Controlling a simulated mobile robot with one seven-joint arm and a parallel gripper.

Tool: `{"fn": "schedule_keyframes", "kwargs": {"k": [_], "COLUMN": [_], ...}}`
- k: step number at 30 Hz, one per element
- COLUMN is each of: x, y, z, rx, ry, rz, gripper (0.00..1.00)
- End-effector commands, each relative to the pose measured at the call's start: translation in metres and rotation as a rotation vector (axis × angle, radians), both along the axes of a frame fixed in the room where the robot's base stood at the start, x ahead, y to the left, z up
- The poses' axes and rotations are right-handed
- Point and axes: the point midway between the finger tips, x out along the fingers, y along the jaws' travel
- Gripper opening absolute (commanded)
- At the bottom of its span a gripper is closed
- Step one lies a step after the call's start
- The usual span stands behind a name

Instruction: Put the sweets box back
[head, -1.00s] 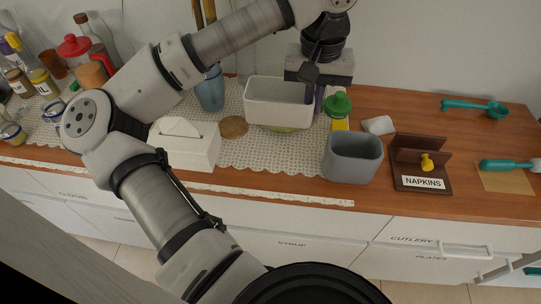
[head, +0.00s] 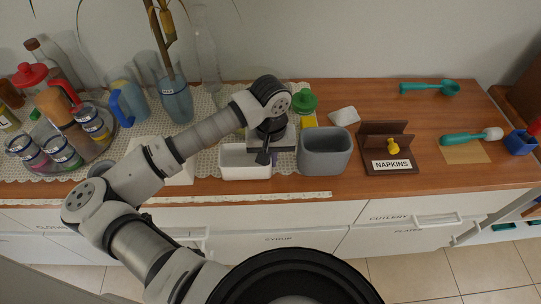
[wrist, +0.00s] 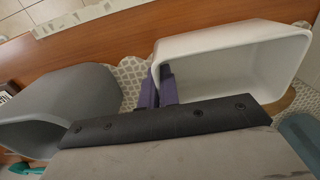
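A white open box (head: 231,171), the likely sweets box with no readable label, is at the counter's front edge, left of the grey bin. It looks empty in the wrist view (wrist: 235,62). My gripper (head: 268,157) points down at its right end. In the wrist view my gripper's purple fingers (wrist: 158,92) are close together, with the box's near wall between them. My arm hides part of the box, and I cannot tell whether its base touches the counter.
The grey bin (head: 325,153) stands close to the right of my gripper. A green-topped bottle (head: 304,101) is behind. The napkin holder (head: 388,152) is farther right. A blue vase (head: 176,104) and jars (head: 62,152) stand left.

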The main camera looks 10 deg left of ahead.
Motion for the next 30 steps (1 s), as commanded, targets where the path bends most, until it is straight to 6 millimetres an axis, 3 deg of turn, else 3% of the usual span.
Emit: {"fn": "schedule_keyframes", "kwargs": {"k": [15,21,30], "x": [0.0003,0.0002,0.0001], "y": [0.0004,0.0001,0.0000], "z": [-0.0081,-0.0064,-0.0047], "rx": [0.002,0.000,0.000], "ry": [-0.002,-0.001,0.000], "rz": [0.000,0.000,0.000], "gripper": [0.00,0.25,0.25]}}
